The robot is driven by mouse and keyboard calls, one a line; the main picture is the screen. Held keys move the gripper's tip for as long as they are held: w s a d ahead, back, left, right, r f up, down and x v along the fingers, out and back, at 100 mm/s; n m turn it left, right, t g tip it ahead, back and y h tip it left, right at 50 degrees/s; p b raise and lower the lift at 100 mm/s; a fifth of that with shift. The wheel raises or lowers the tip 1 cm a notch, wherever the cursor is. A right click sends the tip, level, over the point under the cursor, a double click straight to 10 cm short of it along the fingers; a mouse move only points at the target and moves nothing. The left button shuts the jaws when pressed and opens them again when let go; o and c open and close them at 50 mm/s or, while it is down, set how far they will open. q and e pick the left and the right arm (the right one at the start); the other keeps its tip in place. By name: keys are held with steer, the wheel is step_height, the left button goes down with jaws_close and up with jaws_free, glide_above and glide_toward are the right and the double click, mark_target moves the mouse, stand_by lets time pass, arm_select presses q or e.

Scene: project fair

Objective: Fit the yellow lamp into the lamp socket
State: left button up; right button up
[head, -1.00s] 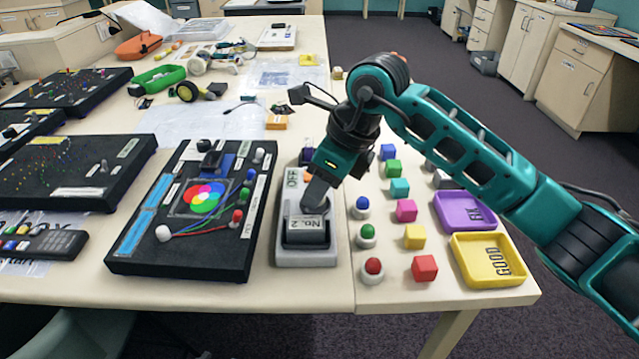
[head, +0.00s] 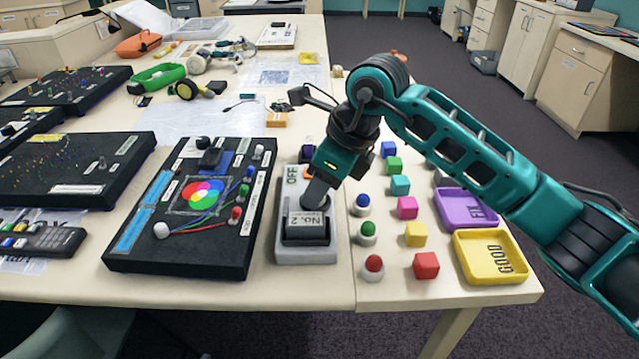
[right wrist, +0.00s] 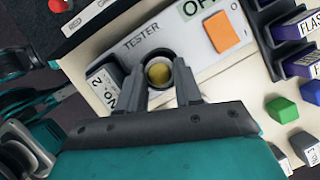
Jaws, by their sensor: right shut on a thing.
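The yellow lamp (right wrist: 159,74) shows in the right wrist view between the two fingertips of my right gripper (right wrist: 163,84), which is shut on it. The lamp is over or within the dark round ring of the lamp socket (right wrist: 157,55) on the grey tester (right wrist: 130,65). I cannot tell whether it is seated. In the head view my right gripper (head: 314,203) points down at the tester (head: 292,255), and hides lamp and socket. My left gripper is not in view.
A black block marked No. 2 (head: 306,230) stands on the tester beside the gripper. A black light-mixing board (head: 130,257) is close on the left. Coloured cubes, domed buttons, a purple tray (head: 447,212) and a yellow tray (head: 464,265) are on the right.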

steer(key=shift+f, duration=0.1)
steer(key=o, duration=1.1)
steer(key=shift+o, duration=1.1)
steer(key=shift+f, duration=0.1)
steer(key=shift+s, duration=0.1)
steer(key=shift+a, duration=0.1)
steer(key=shift+c, duration=0.4)
